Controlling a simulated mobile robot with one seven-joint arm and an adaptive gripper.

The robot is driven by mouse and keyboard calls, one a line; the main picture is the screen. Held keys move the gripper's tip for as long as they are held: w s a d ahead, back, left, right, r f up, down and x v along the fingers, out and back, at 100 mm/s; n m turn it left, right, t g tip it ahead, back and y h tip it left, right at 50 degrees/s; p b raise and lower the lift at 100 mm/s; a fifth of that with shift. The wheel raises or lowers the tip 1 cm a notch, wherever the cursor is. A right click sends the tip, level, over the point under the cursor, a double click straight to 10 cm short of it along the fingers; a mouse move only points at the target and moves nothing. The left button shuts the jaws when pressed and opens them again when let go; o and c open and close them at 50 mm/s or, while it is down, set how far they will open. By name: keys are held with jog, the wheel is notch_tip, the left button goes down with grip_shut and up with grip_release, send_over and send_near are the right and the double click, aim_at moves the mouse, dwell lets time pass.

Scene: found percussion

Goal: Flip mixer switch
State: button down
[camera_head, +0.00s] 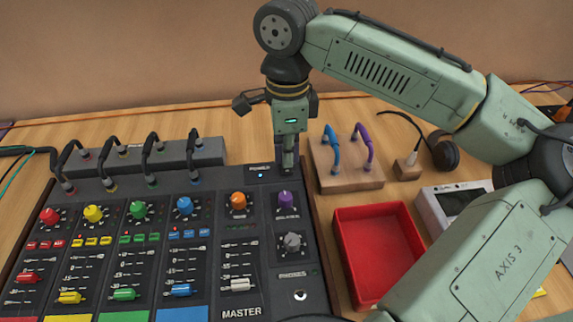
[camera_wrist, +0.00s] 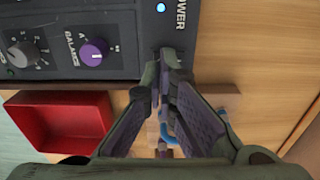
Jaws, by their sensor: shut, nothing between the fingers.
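The dark mixer (camera_head: 258,270) lies on the wooden table, with its top right corner beneath my gripper (camera_head: 287,170). The gripper points down and is shut, with nothing held. In the wrist view, the fingertips of my gripper (camera_wrist: 164,62) meet at the mixer's edge, near the POWER label (camera_wrist: 181,14). A small blue light (camera_head: 261,175) glows beside that label. It also shows in the wrist view (camera_wrist: 161,7). I cannot make out the switch itself; the fingers cover the panel to the right of the label. I cannot tell whether the fingertips touch the panel.
A wooden block (camera_head: 345,178) with blue and purple cables stands just right of the gripper. A red tray (camera_head: 377,252) sits right of the mixer. A purple knob (camera_head: 286,198) is just below the fingers. Black cables arch from a box (camera_head: 205,151) behind the mixer.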

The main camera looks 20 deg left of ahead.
aim_at(287, 171)
jog(key=shift+f+b, duration=0.6)
jog(key=shift+f, duration=0.45)
dwell(0.4)
notch_tip(287, 171, up, 7)
jog(key=p, duration=0.7)
dwell(0.6)
